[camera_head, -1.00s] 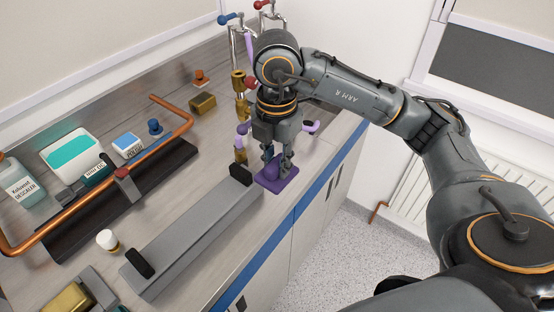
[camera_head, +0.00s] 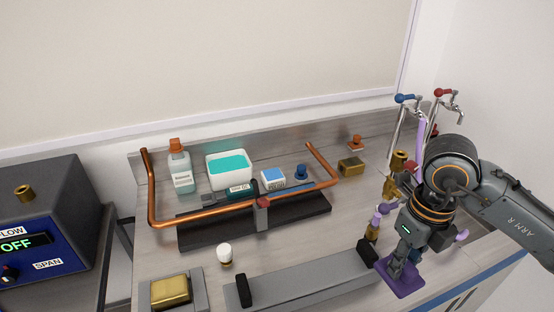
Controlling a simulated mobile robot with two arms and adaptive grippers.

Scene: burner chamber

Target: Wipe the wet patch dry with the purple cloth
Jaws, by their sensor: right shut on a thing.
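The purple cloth (camera_head: 404,281) is at the worktop's front right, just right of the grey bar's black end block. My right gripper (camera_head: 398,270) points down and is shut on the upper part of the cloth. The lower part of the cloth looks spread flat at worktop level. I cannot make out a wet patch; the gripper and arm hide part of the worktop there. My left gripper is not in view.
A long grey bar (camera_head: 312,282) with black end blocks lies left of the cloth. Behind it are a copper pipe (camera_head: 215,214), a white tub (camera_head: 229,183) and a bottle (camera_head: 179,173). Brass fittings and taps (camera_head: 404,99) stand close to my right arm. A blue control box (camera_head: 48,240) is at far left.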

